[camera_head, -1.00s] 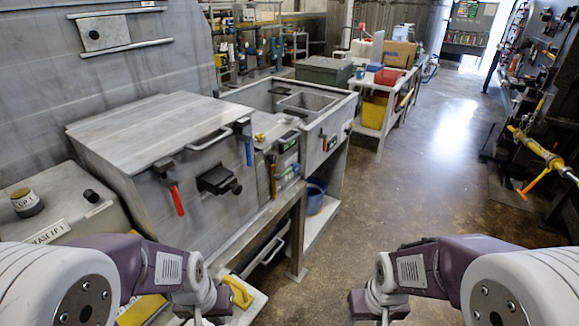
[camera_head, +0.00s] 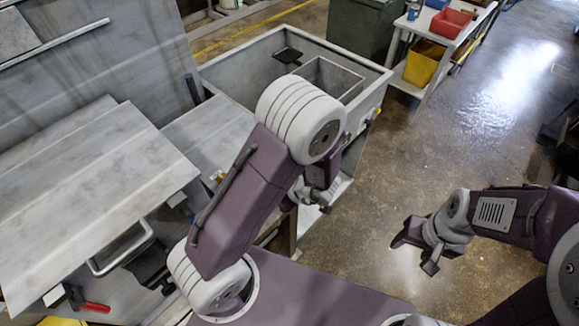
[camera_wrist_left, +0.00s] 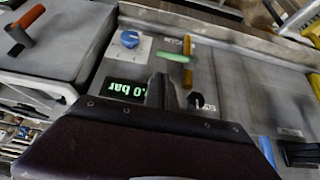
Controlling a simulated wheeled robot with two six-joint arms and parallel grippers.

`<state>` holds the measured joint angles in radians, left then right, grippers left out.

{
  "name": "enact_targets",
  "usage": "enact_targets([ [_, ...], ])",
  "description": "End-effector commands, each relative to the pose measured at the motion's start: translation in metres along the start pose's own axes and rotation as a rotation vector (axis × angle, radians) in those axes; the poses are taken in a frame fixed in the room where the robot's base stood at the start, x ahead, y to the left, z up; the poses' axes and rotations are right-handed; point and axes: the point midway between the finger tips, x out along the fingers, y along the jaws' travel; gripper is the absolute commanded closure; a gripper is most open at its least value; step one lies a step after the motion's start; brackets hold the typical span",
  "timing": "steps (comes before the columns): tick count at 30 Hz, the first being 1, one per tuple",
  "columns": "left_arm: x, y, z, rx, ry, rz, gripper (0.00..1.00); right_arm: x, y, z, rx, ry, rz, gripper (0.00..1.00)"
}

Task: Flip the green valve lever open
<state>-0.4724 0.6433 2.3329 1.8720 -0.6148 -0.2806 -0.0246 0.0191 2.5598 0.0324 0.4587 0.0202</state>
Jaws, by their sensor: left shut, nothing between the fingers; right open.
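A green lever (camera_wrist_left: 174,57) shows in the left wrist view on the grey panel, just beyond my left gripper (camera_wrist_left: 162,88). A yellow-orange handle (camera_wrist_left: 187,46) stands close beside it. My left gripper is shut and empty, with its fingers over the panel between a lit bar display (camera_wrist_left: 125,92) and a black knob (camera_wrist_left: 197,100). I see no clear contact with the lever. In the head view my left arm hides the valve panel and the lever. My right gripper (camera_head: 415,252) is open and empty over bare floor.
A blue knob (camera_wrist_left: 129,38) is on the same panel. A red-handled lever (camera_head: 95,307) is on the front of the lidded grey machine (camera_head: 95,190). A grey sink unit (camera_head: 225,75) stands behind my left arm.

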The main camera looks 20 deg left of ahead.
Motion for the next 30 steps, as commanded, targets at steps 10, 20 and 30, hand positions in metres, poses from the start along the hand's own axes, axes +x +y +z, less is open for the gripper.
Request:
enact_targets([
  [10, 0.001, -0.003, 0.000, -0.006, 0.006, -0.011, 1.00, 0.000, 0.000, 0.000, 0.000, -0.001, 0.000, 0.42],
  [20, 0.056, -0.005, 0.002, -0.006, 0.005, -0.016, 1.00, 0.022, 0.000, 0.002, 0.000, 0.000, 0.000, 0.42],
  [30, 0.098, -0.004, 0.000, -0.007, 0.004, -0.012, 1.00, 0.031, 0.001, 0.003, 0.000, 0.000, 0.000, 0.42],
])
